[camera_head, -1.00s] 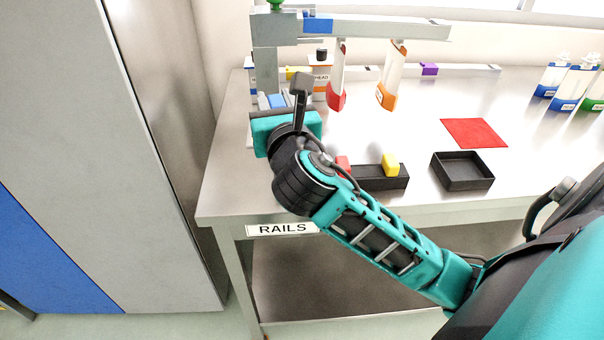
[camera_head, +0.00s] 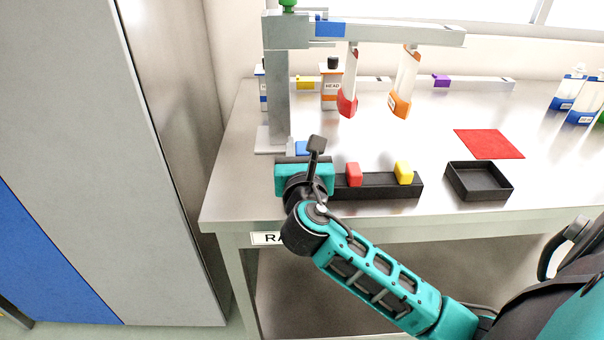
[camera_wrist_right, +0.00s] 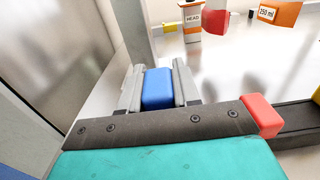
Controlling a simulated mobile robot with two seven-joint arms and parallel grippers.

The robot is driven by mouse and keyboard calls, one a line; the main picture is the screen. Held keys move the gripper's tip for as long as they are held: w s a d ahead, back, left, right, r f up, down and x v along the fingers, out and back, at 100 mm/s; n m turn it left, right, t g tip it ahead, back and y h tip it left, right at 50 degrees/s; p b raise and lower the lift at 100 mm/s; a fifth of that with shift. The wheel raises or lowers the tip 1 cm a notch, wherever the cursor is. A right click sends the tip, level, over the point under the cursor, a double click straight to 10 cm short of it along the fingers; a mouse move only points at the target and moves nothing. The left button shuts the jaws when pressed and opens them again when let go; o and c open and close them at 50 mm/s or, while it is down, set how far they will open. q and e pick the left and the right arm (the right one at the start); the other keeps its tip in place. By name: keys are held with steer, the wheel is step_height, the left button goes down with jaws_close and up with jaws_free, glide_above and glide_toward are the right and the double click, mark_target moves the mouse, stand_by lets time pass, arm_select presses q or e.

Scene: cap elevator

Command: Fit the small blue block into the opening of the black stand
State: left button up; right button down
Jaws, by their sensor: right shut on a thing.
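My right gripper (camera_head: 304,152) is shut on the small blue block (camera_wrist_right: 158,90), which sits between its two grey fingers in the wrist view. In the head view only a bit of the blue block (camera_head: 302,148) shows past the gripper. The black stand (camera_head: 380,190) is a long low bar near the table's front edge. A red block (camera_head: 353,174) and a yellow block (camera_head: 404,172) sit in it. My gripper is at the stand's left end and hides that end, so I cannot see an opening there. My left gripper is not in view.
A grey post (camera_head: 279,100) with an overhead arm carrying red-tipped and orange-tipped tubes stands behind my gripper. A black tray (camera_head: 480,193) and a red mat (camera_head: 488,144) lie to the right. A bottle marked HEAD (camera_head: 332,85) stands behind. The middle tabletop is clear.

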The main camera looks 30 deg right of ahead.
steer(key=shift+f+b, duration=0.7)
steer(key=shift+f, duration=1.6)
steer(key=shift+f, duration=0.25)
steer(key=c, duration=0.8)
jaws_free()
steer(key=shift+r, duration=0.25)
steer(key=v, duration=1.2)
